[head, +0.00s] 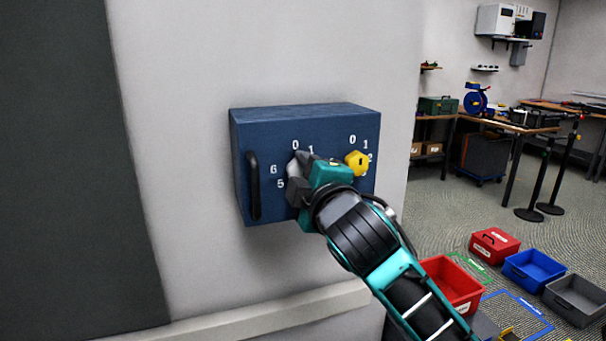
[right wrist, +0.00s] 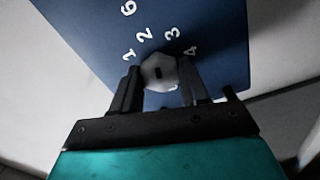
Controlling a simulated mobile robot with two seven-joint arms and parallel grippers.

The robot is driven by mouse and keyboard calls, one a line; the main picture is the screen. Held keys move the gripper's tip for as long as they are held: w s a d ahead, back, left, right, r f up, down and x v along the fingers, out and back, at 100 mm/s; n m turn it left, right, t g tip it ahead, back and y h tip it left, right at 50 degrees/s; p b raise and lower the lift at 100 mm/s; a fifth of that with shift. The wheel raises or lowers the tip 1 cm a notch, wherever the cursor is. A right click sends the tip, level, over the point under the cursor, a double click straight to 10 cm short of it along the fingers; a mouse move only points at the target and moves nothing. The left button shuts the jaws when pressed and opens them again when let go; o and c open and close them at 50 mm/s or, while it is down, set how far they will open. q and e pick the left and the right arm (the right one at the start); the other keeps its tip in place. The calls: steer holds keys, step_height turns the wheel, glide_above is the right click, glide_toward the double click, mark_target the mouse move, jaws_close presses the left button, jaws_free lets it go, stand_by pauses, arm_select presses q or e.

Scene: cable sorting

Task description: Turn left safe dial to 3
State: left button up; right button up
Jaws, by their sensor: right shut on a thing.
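The blue safe (head: 240,170) is fixed to the wall, with a black handle (head: 254,186) at its left. Its left dial (head: 292,168) is whitish grey and mostly hidden behind my right gripper (head: 300,178). In the right wrist view the left dial (right wrist: 158,72) sits between the two fingers of my right gripper (right wrist: 158,90), which is shut on it. It has a small dark mark, and the numbers 1, 2, 3, 4 and 6 show near it. I cannot tell which number the dial points to. The yellow right dial (head: 357,162) is beside my gripper. My left gripper is out of view.
A red bin (head: 453,283), a blue bin (head: 534,268), a grey bin (head: 577,297) and a smaller red bin (head: 494,244) stand on the floor at the right. Workbenches (head: 530,127) are farther back. The wall left of the safe is clear.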

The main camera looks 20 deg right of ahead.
steer(key=m, duration=0.5)
steer(key=shift+m, duration=0.4)
stand_by(0.4)
steer(key=o, duration=1.1)
steer(key=shift+c, duration=0.2)
